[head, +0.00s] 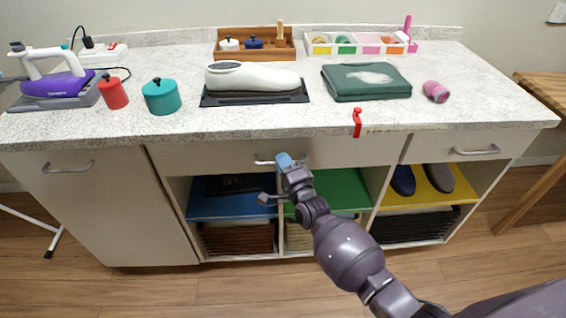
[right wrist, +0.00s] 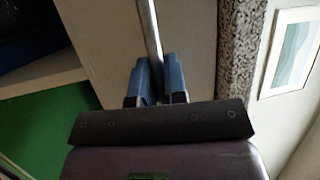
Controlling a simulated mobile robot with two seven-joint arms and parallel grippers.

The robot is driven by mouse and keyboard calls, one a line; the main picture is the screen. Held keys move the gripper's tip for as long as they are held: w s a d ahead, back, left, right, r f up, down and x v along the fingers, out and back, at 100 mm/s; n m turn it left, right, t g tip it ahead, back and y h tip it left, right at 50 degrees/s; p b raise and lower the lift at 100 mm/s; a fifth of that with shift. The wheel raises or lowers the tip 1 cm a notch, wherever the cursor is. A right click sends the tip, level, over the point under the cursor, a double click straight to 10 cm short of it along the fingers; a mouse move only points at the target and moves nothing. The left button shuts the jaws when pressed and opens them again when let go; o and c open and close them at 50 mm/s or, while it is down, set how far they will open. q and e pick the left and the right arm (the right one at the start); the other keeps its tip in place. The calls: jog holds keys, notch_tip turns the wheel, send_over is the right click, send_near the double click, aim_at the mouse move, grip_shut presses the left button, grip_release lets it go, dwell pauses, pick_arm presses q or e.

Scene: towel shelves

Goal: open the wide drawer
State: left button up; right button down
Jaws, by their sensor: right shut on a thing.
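The wide drawer (head: 350,151) is the long pale front under the middle of the counter. It looks closed, its front level with the cabinet face. Its metal bar handle (head: 264,162) is partly hidden by my right gripper (head: 284,161). In the right wrist view the handle (right wrist: 149,30) runs between the two blue fingers of the right gripper (right wrist: 157,80), which is shut on it. My left gripper is not in view.
The counter (head: 440,115) above holds an iron, canisters, a white device on a black tray, a folded green towel and boxes. A red clip (head: 357,122) hangs at its front edge. Open shelves with blue (head: 230,206), green and yellow boards lie below.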

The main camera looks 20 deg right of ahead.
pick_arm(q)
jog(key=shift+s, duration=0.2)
pick_arm(e)
jog(key=shift+s, duration=0.1)
pick_arm(q)
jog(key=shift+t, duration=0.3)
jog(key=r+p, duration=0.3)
jog(key=p, duration=0.2)
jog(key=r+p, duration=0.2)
jog(key=p, duration=0.1)
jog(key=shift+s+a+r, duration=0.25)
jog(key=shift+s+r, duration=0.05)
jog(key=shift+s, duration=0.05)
pick_arm(e)
jog(key=s+a, duration=0.3)
jog(key=s, duration=0.8)
jog(key=s+a, duration=0.3)
jog(key=s, duration=0.8)
jog(key=s+a, duration=0.3)
jog(key=s, duration=0.8)
jog(key=shift+s+a, duration=0.2)
jog(key=shift+a, duration=0.15)
